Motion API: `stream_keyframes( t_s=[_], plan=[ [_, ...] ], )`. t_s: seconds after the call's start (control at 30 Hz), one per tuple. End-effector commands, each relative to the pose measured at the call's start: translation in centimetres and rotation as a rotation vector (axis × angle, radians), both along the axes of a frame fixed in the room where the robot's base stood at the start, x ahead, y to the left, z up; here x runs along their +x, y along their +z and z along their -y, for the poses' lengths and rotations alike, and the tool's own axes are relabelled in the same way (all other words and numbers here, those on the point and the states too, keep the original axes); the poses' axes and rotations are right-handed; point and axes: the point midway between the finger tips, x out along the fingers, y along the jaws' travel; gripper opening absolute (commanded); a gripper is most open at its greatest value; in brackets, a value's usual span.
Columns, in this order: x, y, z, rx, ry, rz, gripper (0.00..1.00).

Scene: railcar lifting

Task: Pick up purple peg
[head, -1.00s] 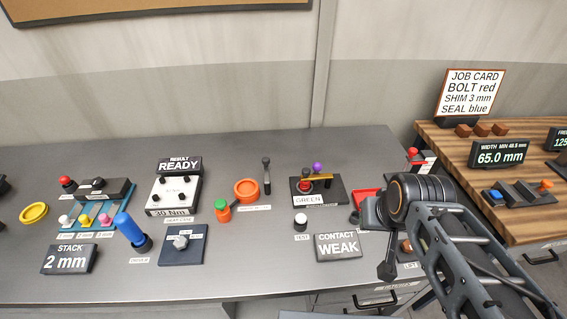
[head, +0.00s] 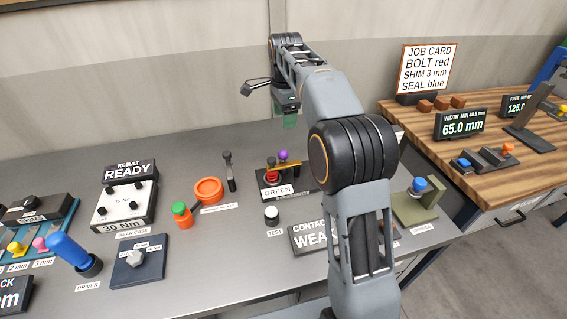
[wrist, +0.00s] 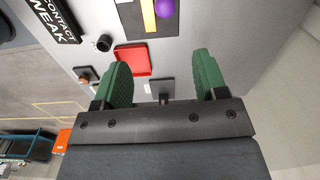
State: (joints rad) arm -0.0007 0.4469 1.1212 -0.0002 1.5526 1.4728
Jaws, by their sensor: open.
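The purple peg (head: 283,155) shows as a round purple head at the back of the black GREEN fixture (head: 268,196), beside a red knob and a yellow bar. In the wrist view the purple peg (wrist: 166,5) is at the top edge, cut off by the frame. My gripper (head: 289,118) is raised above the back of the bench, over the fixture, with green fingers pointing down. In the wrist view my gripper (wrist: 160,80) has its fingers wide apart, with nothing between them. The peg's lower part is hidden.
A red tray (wrist: 132,60) lies near the fixture in the wrist view. The CONTACT WEAK display (head: 310,237), a white-topped button (head: 271,214), an orange ring (head: 208,190) and a dark lever (head: 229,170) stand around it. The bench behind the ring is clear.

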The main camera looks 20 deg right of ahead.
Motion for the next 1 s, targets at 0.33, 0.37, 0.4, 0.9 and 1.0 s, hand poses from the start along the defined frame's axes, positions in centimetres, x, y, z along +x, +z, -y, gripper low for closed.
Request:
stream_keyframes(
  t_s=[0.33, 0.37, 0.4, 0.9, 1.0],
  plan=[
    [1.3, -5.1, 0.2, 0.001, -0.102, -0.025, 0.66],
    [1.3, -5.6, 0.2, 0.001, -0.102, -0.026, 0.66],
    [1.3, -6.3, 0.2, 0.001, -0.101, -0.025, 0.66],
    [1.3, -10.7, 0.1, 0.001, -0.099, -0.023, 0.66],
    [1.2, -12.1, 0.0, 0.001, -0.099, -0.024, 0.66]
  ],
)
